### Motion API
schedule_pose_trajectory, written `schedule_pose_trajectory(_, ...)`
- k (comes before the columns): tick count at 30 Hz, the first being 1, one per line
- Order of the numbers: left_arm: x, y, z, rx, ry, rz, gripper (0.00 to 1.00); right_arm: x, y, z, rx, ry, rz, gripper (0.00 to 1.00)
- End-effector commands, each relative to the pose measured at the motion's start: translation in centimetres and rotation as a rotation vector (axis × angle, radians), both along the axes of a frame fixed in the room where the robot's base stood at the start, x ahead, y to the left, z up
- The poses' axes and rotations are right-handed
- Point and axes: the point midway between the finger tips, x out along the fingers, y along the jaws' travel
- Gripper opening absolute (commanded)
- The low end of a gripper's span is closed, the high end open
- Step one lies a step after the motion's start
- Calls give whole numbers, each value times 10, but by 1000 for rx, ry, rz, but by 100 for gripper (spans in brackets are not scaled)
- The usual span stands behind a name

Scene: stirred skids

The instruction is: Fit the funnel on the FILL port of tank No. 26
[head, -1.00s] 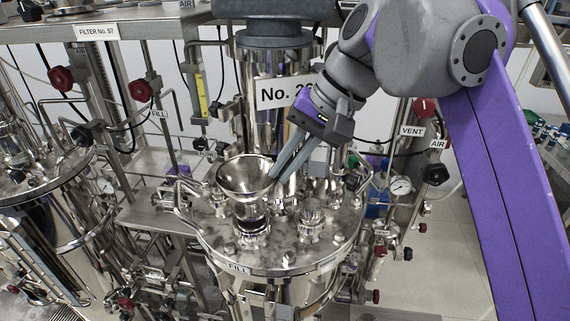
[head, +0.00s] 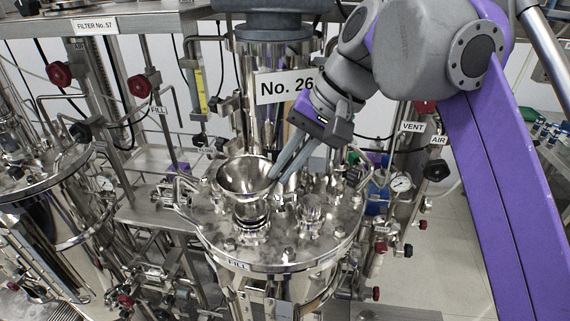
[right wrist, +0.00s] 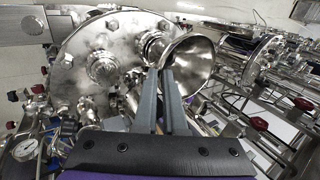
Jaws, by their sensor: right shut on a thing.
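Tank No. 26 stands in the middle of the head view, with its name sign (head: 284,87) and round steel lid (head: 285,258). A FILL label (head: 238,264) is on the lid's front rim. The shiny steel funnel (head: 240,178) is upright, wide mouth up, above the front port (head: 252,232) behind that label. I cannot tell whether its stem is seated in the port or just over it. My right gripper (head: 272,175) is shut on the funnel's right side. The right wrist view shows the gripper's fingers (right wrist: 168,78) against the funnel (right wrist: 196,62). My left gripper is not in view.
A second capped fitting (head: 311,212) stands on the lid right of the funnel. Pipes and a gauge (head: 401,184) crowd the right side, near the VENT sign (head: 412,127). Another vessel (head: 40,185) stands at the left, below the FILTER No. 57 sign (head: 95,26).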

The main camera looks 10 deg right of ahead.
Motion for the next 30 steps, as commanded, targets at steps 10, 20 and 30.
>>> schedule_pose_trajectory(10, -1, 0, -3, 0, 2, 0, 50, 0, 0, -4, 0, 0, 0, 0)
schedule_pose_trajectory(20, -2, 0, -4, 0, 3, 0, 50, 0, 0, -7, 0, 0, 0, 0)
schedule_pose_trajectory(30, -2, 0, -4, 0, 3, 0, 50, 0, 0, -7, 0, 0, 0, 0)
